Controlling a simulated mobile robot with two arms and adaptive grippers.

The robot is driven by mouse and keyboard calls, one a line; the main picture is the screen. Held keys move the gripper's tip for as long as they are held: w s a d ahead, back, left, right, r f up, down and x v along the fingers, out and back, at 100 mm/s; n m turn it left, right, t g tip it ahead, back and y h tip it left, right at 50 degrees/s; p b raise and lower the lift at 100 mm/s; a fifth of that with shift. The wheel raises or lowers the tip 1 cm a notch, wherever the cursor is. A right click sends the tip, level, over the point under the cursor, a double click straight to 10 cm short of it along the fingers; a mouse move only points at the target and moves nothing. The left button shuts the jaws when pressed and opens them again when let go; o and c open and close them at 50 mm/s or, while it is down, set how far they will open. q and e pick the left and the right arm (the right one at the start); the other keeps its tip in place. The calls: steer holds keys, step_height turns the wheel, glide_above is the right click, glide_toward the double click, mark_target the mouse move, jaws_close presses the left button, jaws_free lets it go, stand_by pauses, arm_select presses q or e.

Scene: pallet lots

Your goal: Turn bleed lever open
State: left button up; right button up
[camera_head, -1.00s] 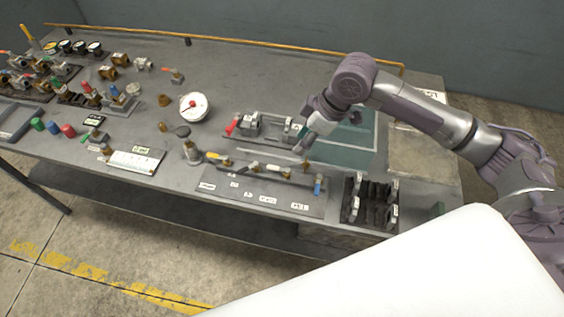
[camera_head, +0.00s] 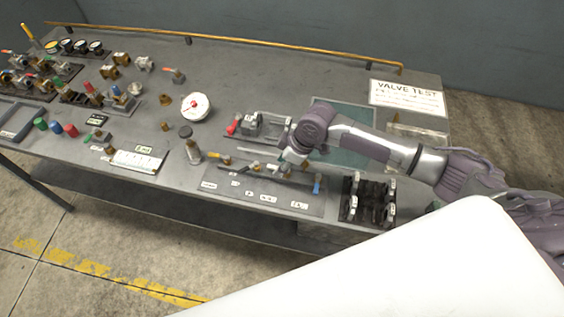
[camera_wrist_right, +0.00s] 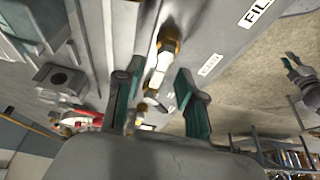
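My right gripper (camera_head: 288,160) is low over the labelled valve plate (camera_head: 230,196) at the table's front. In the right wrist view its two green-padded fingers (camera_wrist_right: 158,105) are apart. A brass and steel fitting (camera_wrist_right: 162,65) lies in the gap between them; I see no clear grip on it. The plate carries a valve with a yellow lever (camera_head: 219,158) at its left and a blue lever (camera_head: 317,184) at its right. The labels are too small in the head view to tell which is the bleed lever. My left gripper is out of view.
A clamp fixture with a red handle (camera_head: 233,126) stands behind the plate. A black rack (camera_head: 368,203) is to its right. A white round gauge (camera_head: 196,106) and a capped cylinder (camera_head: 188,146) stand to the left. A "VALVE TEST" sign (camera_head: 407,98) lies at the back right.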

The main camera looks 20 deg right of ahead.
jaws_close()
steer(key=shift+n, duration=0.4)
steer(key=n, duration=0.2)
steer(key=n+g+y+b, duration=0.1)
steer(key=n, duration=0.1)
steer(key=shift+s+a+g, duration=0.15)
steer(key=shift+s+g, duration=0.05)
steer(key=shift+g, duration=0.1)
steer(key=n, duration=0.1)
steer(key=n+g+b, duration=0.1)
steer(key=n, duration=0.1)
steer(key=n+b, duration=0.1)
steer(key=shift+s+g, duration=0.3)
steer(key=shift+g, duration=0.1)
steer(key=n+b, duration=0.1)
steer(key=n+g, duration=0.1)
steer(key=n, duration=0.1)
steer(key=n+b, duration=0.1)
steer(key=n, duration=0.1)
steer(key=shift+s+g+h+b, duration=0.25)
steer(key=shift+g+h+b, duration=0.05)
steer(key=shift+h, duration=0.1)
steer(key=shift+s+d+n+g+h+b, duration=0.15)
steer(key=shift+n+g+h+b, duration=0.2)
steer(key=shift+n, duration=0.65)
steer(key=shift+s+d+n+g+h+b, duration=0.15)
steer(key=shift+n+h+b, duration=0.2)
steer(key=shift+n, duration=0.65)
